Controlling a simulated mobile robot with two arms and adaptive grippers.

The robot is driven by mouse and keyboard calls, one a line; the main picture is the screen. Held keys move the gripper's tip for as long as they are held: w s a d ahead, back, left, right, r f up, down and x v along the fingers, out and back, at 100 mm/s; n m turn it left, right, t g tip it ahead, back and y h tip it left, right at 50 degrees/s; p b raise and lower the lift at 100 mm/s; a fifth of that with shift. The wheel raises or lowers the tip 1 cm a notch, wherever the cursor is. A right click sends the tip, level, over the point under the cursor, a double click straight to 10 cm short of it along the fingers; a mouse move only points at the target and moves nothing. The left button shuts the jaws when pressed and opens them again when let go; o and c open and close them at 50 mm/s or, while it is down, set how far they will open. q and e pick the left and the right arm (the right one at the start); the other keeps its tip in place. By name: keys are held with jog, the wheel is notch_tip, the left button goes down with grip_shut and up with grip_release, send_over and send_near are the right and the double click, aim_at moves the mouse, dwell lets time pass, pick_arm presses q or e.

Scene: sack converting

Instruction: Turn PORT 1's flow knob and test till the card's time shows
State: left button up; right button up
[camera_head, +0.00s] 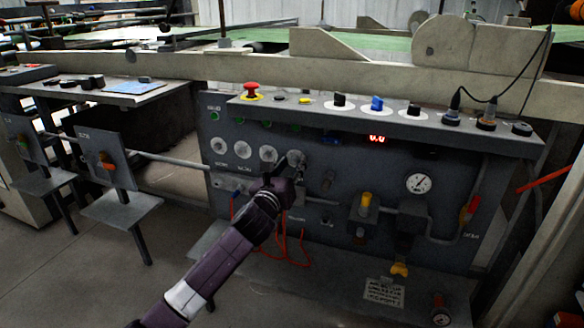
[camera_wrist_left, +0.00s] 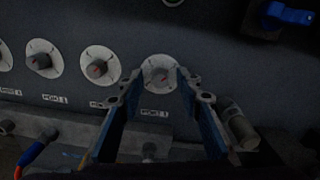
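A row of several flow knobs on white dials runs across the grey panel. My left gripper (camera_head: 290,167) is at the rightmost knob (camera_head: 296,157), partly covering it in the head view. Contact cannot be told. The label below it starts with PORT, but its number is too blurred to read surely. A white card (camera_head: 383,292) lies low on the front; its small print is unreadable. A red display (camera_head: 377,139) seems to read 0.0. My right gripper is out of view.
A red mushroom button (camera_head: 252,90), a blue selector (camera_head: 377,103) and black selectors sit on the top ledge. A pressure gauge (camera_head: 418,183) and a yellow-topped valve (camera_head: 366,199) are right of my gripper. Red hoses (camera_head: 298,250) hang below. A stub (camera_wrist_left: 238,128) stands close to the right finger.

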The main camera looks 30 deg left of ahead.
pick_arm(q)
grip_shut()
dwell(0.3)
